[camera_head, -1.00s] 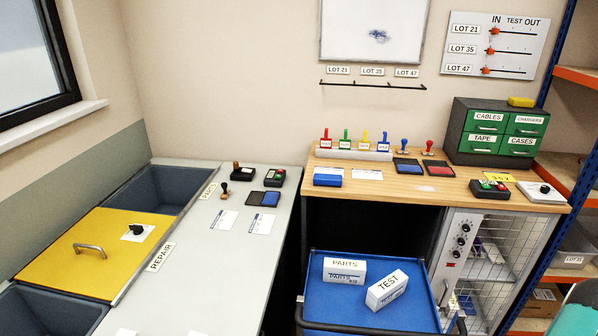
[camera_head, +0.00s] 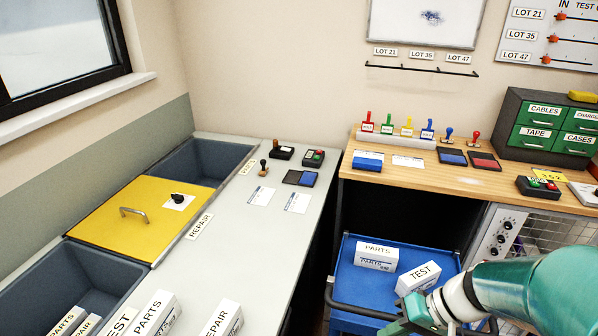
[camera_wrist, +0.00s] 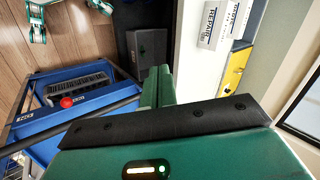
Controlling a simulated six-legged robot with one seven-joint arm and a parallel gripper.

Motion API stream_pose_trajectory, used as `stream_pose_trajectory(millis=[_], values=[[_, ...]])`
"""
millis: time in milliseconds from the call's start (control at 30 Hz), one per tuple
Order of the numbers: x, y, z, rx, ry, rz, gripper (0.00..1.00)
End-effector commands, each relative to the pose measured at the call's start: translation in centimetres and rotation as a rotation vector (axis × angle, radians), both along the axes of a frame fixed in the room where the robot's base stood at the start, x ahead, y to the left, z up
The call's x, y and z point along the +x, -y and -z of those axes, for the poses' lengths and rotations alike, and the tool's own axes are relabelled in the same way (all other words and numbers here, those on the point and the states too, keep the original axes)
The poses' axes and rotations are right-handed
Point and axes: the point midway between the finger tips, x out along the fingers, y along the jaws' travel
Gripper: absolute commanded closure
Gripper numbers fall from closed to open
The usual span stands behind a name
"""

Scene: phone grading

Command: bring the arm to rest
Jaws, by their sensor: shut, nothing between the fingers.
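My teal arm (camera_head: 525,285) reaches into the lower right of the head view, in front of the blue cart (camera_head: 350,290). Part of its end shows at the bottom edge there, but the fingertips are not clear. In the wrist view my gripper (camera_wrist: 159,82) has its green fingers together with nothing between them. It appears above the floor area between the blue cart and the grey bench, touching nothing that I can see.
The grey bench (camera_head: 262,232) holds a yellow lid (camera_head: 110,215), bins and several white boxes. The cart carries a PARTS box (camera_head: 376,258) and a TEST box (camera_head: 417,277). The wooden bench (camera_head: 440,175) holds stamps and ink pads.

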Motion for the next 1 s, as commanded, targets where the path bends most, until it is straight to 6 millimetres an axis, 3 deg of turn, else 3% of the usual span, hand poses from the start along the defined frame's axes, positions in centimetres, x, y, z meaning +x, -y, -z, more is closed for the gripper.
stream_pose_trajectory(millis=[267,600,767,1000], values=[[-1.7,-1.7,-5.3,-0.340,0.061,-0.027,1.00],[-2.9,-2.4,-12.5,-0.625,0.317,0.101,1.00],[-3.2,-2.4,-14.1,-0.659,0.388,0.147,1.00],[-3.2,-2.4,-14.3,-0.663,0.392,0.155,1.00]])
